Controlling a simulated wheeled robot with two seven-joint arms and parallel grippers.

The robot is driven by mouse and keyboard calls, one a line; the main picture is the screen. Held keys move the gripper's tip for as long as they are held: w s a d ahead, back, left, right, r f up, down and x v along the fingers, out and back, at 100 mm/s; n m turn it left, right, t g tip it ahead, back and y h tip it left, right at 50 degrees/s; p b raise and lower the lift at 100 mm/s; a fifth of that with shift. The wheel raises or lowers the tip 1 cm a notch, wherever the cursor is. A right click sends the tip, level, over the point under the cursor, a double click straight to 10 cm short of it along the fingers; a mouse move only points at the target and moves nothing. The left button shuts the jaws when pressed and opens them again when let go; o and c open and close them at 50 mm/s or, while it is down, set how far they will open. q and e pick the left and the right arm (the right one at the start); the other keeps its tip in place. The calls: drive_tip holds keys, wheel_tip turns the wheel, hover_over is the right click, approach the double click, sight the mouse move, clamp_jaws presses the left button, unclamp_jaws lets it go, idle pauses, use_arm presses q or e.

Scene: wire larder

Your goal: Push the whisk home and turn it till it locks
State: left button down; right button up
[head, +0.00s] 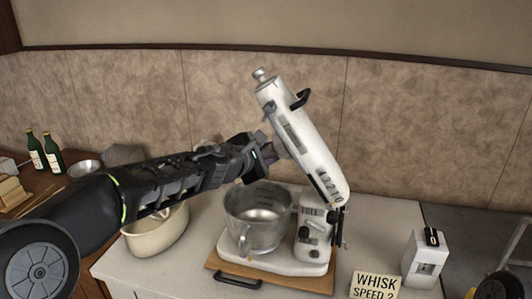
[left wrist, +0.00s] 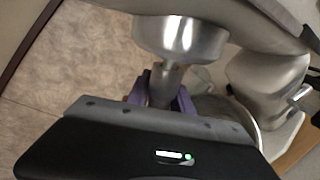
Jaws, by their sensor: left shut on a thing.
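The white stand mixer (head: 310,145) has its head tilted up, with a steel bowl (head: 257,222) under it. My left gripper (head: 268,152) is at the underside of the raised head. In the left wrist view its purple fingers (left wrist: 160,97) are shut on the whisk's grey metal shaft (left wrist: 163,88). The shaft's upper end meets or lies just below the round metal hub (left wrist: 180,38) of the mixer head; I cannot tell how far in it sits. The whisk's wires are hidden by my gripper.
The mixer stands on a wooden board (head: 315,284) with a black handle. A cream pot (head: 155,238) stands left of it. A sign (head: 375,286) reads "WHISK SPEED 2", beside a white box (head: 425,258). Green bottles (head: 52,150) stand far left. A tiled wall is behind.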

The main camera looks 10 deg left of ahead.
sight(263, 154)
use_arm(q)
drive_tip(key=shift+d+r, duration=0.25)
drive_tip(key=c, duration=1.1)
unclamp_jaws()
drive_tip(key=shift+o, duration=0.2)
drive_tip(key=p+v, duration=0.1)
drive_tip(key=v, duration=0.6)
drive_tip(key=shift+s+a+r, duration=0.1)
drive_tip(key=shift+s+r, duration=0.05)
drive_tip(key=shift+s, duration=0.25)
